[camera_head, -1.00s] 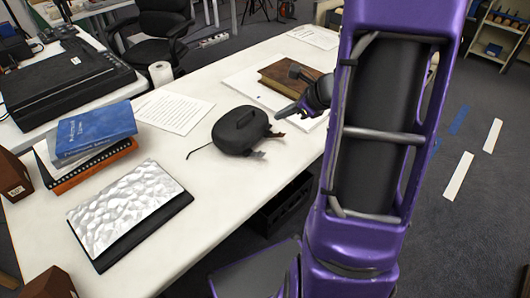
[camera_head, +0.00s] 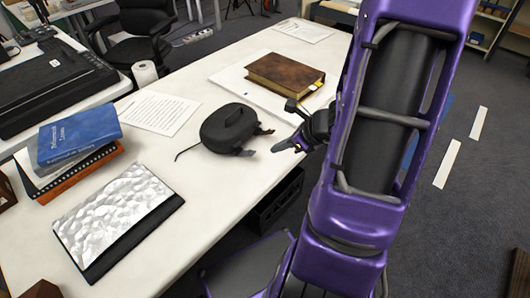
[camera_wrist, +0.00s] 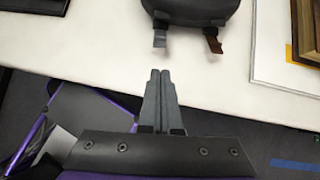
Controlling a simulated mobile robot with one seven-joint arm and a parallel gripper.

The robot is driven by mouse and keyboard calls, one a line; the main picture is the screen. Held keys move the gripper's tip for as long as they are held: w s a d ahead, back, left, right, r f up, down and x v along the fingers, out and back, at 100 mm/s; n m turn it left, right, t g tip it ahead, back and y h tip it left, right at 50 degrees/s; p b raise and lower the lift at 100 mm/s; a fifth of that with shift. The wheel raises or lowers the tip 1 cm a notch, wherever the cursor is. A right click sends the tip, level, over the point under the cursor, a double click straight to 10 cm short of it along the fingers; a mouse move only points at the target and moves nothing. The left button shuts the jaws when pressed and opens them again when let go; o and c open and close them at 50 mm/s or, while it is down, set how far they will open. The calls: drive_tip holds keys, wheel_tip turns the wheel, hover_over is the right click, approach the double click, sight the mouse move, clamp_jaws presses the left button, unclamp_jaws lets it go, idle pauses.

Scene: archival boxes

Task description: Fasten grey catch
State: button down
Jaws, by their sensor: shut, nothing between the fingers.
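A black rounded case (camera_head: 229,128) with a top handle lies on the white table. Two catches stick out from its side facing my gripper. The grey catch (camera_wrist: 160,39) is on the left in the wrist view, and the brown catch (camera_wrist: 213,41) is on its right. In the head view the grey catch (camera_head: 244,152) is nearer the camera than the brown one (camera_head: 264,131). My gripper (camera_wrist: 160,72) is shut and empty. Its tips point towards the grey catch, with a gap between them. In the head view my gripper (camera_head: 274,149) is right of the case.
A brown book (camera_head: 285,75) lies on a white board behind my gripper. A printed sheet (camera_head: 160,112), a stack of books (camera_head: 75,140) and a silvery crumpled panel (camera_head: 115,210) lie left of the case. The table's edge runs beneath my gripper.

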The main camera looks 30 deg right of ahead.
sight(247, 152)
drive_tip(key=b+x, duration=0.3)
drive_tip(key=x, duration=0.6)
drive_tip(key=shift+w+a+f, duration=0.1)
drive_tip(key=shift+w+f, duration=0.1)
drive_tip(key=shift+f, duration=0.15)
drive_tip(key=shift+r, duration=0.1)
drive_tip(key=shift+r+g+p, duration=0.25)
drive_tip(key=shift+g+p, duration=0.05)
drive_tip(key=shift+p, duration=0.45)
